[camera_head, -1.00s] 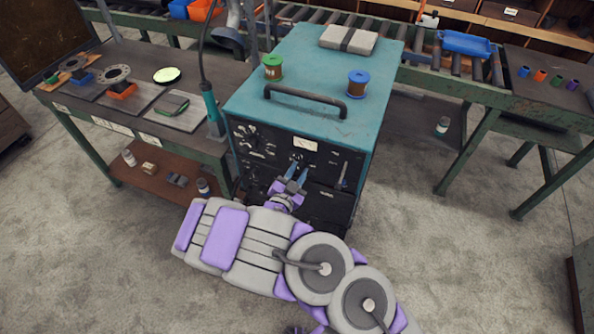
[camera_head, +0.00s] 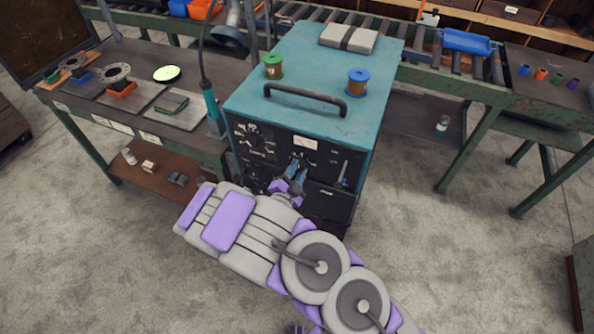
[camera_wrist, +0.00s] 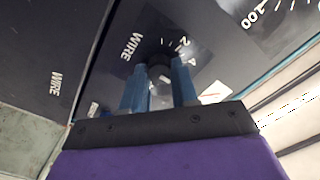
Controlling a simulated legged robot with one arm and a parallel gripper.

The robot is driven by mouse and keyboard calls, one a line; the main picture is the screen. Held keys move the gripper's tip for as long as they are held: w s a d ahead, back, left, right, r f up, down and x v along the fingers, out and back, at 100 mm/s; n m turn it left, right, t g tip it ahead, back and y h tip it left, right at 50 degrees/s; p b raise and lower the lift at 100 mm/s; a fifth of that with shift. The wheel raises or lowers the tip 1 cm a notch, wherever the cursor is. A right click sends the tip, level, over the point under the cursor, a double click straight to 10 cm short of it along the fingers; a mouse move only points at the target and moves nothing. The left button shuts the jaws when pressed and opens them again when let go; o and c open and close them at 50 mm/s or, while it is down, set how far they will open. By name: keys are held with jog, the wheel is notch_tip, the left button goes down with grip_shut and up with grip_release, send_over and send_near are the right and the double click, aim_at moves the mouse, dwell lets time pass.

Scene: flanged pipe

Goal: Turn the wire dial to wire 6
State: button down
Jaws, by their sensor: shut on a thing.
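The teal welding machine (camera_head: 317,50) has a black front panel with dials and printed marks. My gripper (camera_head: 297,167) is at the upper middle of that panel, with its blue fingers pointing at it. In the wrist view my gripper (camera_wrist: 159,74) is shut on the dark knob of the wire dial (camera_wrist: 159,73), one finger on each side. The word WIRE and the numbers 2 and 4 show around the knob. The fingers hide much of the dial, and its pointer and present setting cannot be read.
A green spool (camera_head: 273,66) and a blue-flanged spool (camera_head: 356,83) stand on the machine beside a black handle (camera_head: 305,98). A larger dial (camera_head: 255,139) is left of my gripper, and a small lever (camera_head: 343,173) is on the right. A workbench (camera_head: 140,60) stands close on the left.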

jog(key=shift+f, duration=0.2)
jog(key=c, duration=0.9)
grip_release()
jog(key=shift+r, duration=0.15)
jog(key=shift+o, duration=0.2)
jog(key=p+v, duration=0.1)
jog(key=v, duration=1.6)
jog(key=shift+s+a, duration=0.2)
jog(key=shift+w, duration=0.1)
